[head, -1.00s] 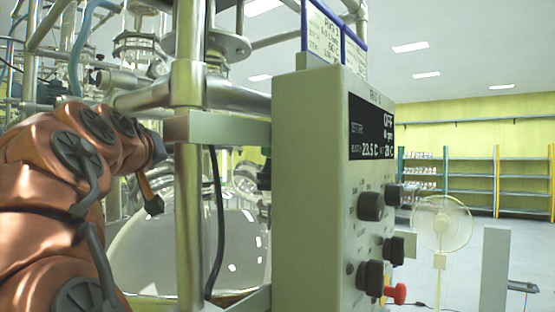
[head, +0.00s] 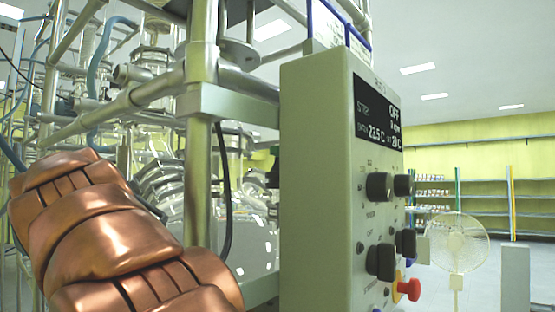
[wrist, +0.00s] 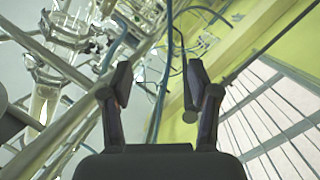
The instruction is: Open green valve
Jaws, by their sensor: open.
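I cannot make out a green valve for certain in either view. My gripper (wrist: 158,82) shows in the wrist view with its two dark fingers spread apart and nothing held between them. A blue hose (wrist: 165,70) and a thin dark hose run behind the gap between the fingers. In the head view my copper arm fills the lower left and my gripper is not visible. A small dark green part (head: 273,172) is partly hidden behind the control box (head: 325,180).
Metal frame posts (head: 200,180) and a clamp bar stand between my arm and the control box. Glass vessels (head: 255,250) and pipes crowd the left. A fan (head: 458,243) and shelves (head: 480,200) stand farther right, with open floor around them.

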